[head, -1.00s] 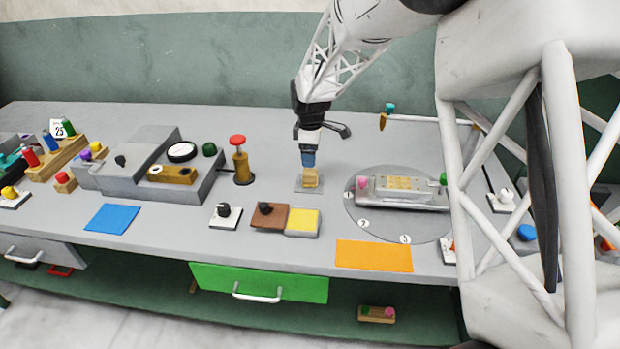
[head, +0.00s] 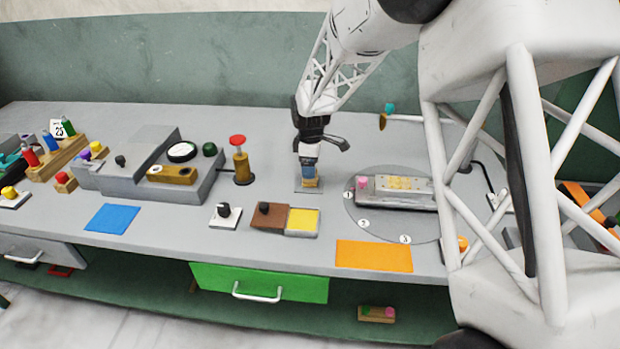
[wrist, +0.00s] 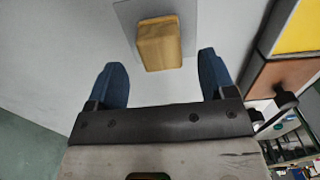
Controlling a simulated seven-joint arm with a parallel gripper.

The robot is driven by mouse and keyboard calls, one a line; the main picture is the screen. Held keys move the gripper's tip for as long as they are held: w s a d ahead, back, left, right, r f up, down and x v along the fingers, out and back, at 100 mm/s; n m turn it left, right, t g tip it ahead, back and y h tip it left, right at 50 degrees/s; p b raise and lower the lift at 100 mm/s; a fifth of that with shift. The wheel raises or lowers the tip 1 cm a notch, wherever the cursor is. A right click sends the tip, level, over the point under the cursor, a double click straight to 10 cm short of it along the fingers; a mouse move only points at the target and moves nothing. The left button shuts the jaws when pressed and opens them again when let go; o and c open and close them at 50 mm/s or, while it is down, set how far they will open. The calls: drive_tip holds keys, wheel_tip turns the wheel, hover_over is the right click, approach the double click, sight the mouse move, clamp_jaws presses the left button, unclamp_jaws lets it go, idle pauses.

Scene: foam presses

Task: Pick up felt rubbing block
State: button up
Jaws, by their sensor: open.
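A tan wooden block (head: 311,183), which seems to be the felt rubbing block, stands on a thin grey square plate (head: 301,191) near the middle of the bench. No felt face can be made out. My gripper (head: 308,175) points down just over the block and partly hides it. In the wrist view the blue fingers of my gripper (wrist: 160,64) are open and apart, with nothing between them. The block (wrist: 160,44) shows just beyond the fingertips, roughly centred between them. I cannot tell whether they touch it.
Right of the block is a round turntable (head: 385,224) with a metal press. In front are a brown block with a black knob (head: 268,216) and a yellow pad (head: 303,221). A red-topped brass post (head: 241,162) stands to the left.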

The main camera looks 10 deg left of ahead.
drive_tip(key=shift+f, duration=1.85)
drive_tip(key=c, duration=1.1)
drive_tip(key=shift+r, duration=0.15)
drive_tip(key=shift+r, duration=0.55)
drive_tip(key=shift+s+d+r, duration=0.1)
drive_tip(key=shift+s+r, duration=0.1)
drive_tip(key=shift+r, duration=0.4)
drive_tip(key=shift+s+r, duration=0.2)
drive_tip(key=shift+r, duration=0.35)
drive_tip(key=s+d, duration=0.1)
drive_tip(key=s, duration=0.3)
drive_tip(key=s+d+r, duration=0.1)
drive_tip(key=s+d, duration=0.1)
drive_tip(key=s, duration=0.3)
drive_tip(key=s+d, duration=0.2)
drive_tip(key=s, duration=0.3)
drive_tip(key=shift+s+d+r, duration=0.15)
drive_tip(key=shift+r, duration=0.05)
